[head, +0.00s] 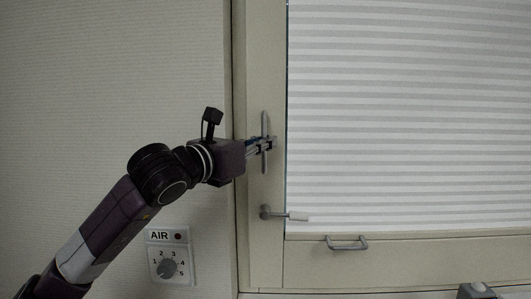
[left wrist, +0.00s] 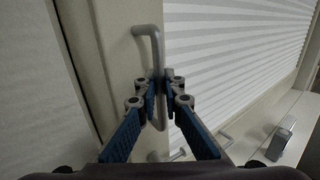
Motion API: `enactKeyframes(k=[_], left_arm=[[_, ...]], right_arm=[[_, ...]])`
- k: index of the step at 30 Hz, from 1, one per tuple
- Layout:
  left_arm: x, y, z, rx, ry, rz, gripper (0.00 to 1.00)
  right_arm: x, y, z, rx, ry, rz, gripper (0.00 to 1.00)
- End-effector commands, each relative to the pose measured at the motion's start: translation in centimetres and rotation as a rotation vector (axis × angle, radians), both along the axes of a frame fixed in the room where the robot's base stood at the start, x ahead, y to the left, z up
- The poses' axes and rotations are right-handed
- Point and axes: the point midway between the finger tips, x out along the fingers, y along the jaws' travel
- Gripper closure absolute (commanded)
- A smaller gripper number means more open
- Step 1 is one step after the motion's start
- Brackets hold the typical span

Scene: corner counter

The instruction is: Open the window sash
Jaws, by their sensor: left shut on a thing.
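The window sash (head: 350,250) has a pale frame around a pleated white blind. A grey vertical handle (head: 265,122) sits on the sash's left stile. My left gripper (head: 266,145) is shut on this handle around its middle. In the left wrist view, the handle (left wrist: 149,32) rises between the blue-padded fingers of the left gripper (left wrist: 160,92). A second small lever (head: 286,215) with a pale tip sits lower on the stile, pointing right. A grey bar pull (head: 347,242) is on the bottom rail. My right gripper is not in view.
An AIR panel (head: 168,257) with a numbered dial is on the wall below my left arm. A grey object (head: 477,290) stands at the bottom right; it also shows in the left wrist view (left wrist: 282,138). The space in front of the blind is clear.

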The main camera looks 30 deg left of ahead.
Motion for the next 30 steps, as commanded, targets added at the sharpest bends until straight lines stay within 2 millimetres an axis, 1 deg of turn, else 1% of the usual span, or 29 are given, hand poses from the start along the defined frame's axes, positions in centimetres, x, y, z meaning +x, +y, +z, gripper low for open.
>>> enactKeyframes(k=[1,6,9,14,24,25,27,30], left_arm=[[-0.5,-1.0,-1.7,0.013,-0.001,-0.014,1.00],[-2.2,-2.1,-2.4,0.038,-0.037,-0.015,1.00],[-3.1,-2.6,-2.6,0.050,-0.056,-0.014,1.00],[-3.9,-2.9,-2.4,0.061,-0.079,-0.009,1.00],[-4.1,-2.8,-1.8,0.062,-0.090,-0.005,1.00],[-4.1,-2.8,-1.8,0.062,-0.090,-0.005,0.92],[-4.1,-2.8,-1.8,0.062,-0.090,-0.005,0.84],[-4.1,-2.8,-1.9,0.062,-0.089,-0.005,0.75]], right_arm=[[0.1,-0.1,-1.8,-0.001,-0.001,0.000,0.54],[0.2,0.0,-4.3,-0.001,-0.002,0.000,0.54],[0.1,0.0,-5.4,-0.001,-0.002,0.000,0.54],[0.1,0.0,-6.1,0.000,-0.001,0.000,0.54],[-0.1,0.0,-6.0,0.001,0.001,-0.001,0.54],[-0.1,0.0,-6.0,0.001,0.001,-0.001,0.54],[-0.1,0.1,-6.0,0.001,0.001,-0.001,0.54],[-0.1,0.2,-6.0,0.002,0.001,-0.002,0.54]])
